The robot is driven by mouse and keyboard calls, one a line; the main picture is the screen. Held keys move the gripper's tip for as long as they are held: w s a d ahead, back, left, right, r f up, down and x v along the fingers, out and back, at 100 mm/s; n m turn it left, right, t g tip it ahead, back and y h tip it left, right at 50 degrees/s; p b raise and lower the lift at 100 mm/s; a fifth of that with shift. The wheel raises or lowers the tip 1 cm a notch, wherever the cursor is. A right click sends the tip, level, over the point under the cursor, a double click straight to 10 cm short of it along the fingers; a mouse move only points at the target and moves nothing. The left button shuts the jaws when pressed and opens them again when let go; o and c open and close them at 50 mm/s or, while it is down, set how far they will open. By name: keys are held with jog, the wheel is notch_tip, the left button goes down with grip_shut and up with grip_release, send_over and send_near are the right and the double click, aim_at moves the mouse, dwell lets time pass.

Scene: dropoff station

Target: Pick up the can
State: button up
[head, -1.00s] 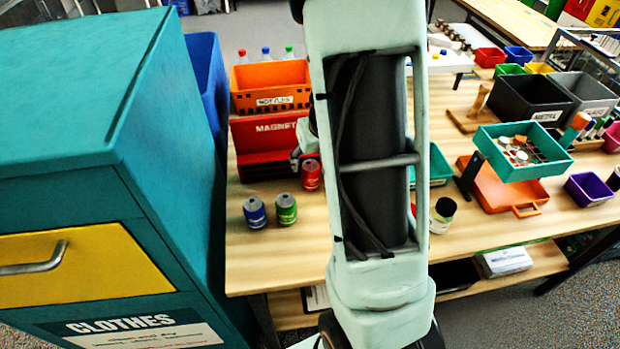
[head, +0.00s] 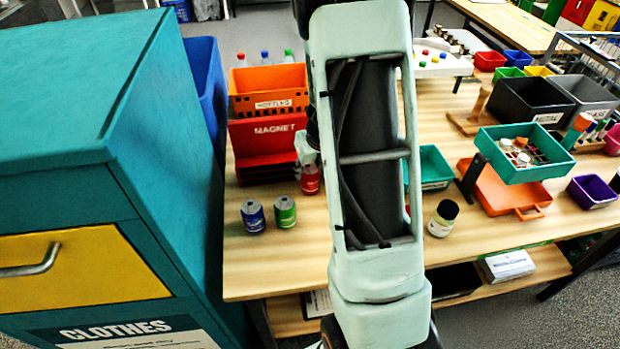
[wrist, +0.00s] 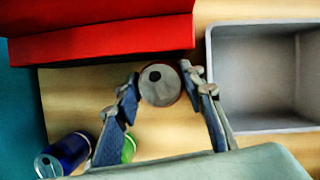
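Three cans stand upright on the wooden table: a blue can (head: 253,216), a green can (head: 285,212) and a red can (head: 311,181). In the wrist view, the round silver top of a can (wrist: 160,84), by its place the red one, lies between the fingertips of my gripper (wrist: 160,78). The fingers are spread on either side of it, with narrow gaps visible. The blue can (wrist: 64,154) and part of the green can (wrist: 128,148) show at the lower left. In the head view my arm hides most of the gripper.
The red MAGNET bin (head: 262,148) stands just behind the cans, with an orange bin (head: 268,90) beyond it. A grey bin (wrist: 262,124) is close to the right in the wrist view. The teal CLOTHES cabinet (head: 90,110) stands left of the table. Bare table lies in front of the cans.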

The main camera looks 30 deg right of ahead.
jog(key=shift+c, duration=0.4)
notch_tip(320, 180, up, 9)
jog(key=p, duration=0.4)
jog(key=shift+r, duration=0.45)
jog(key=shift+s+d+r, duration=0.1)
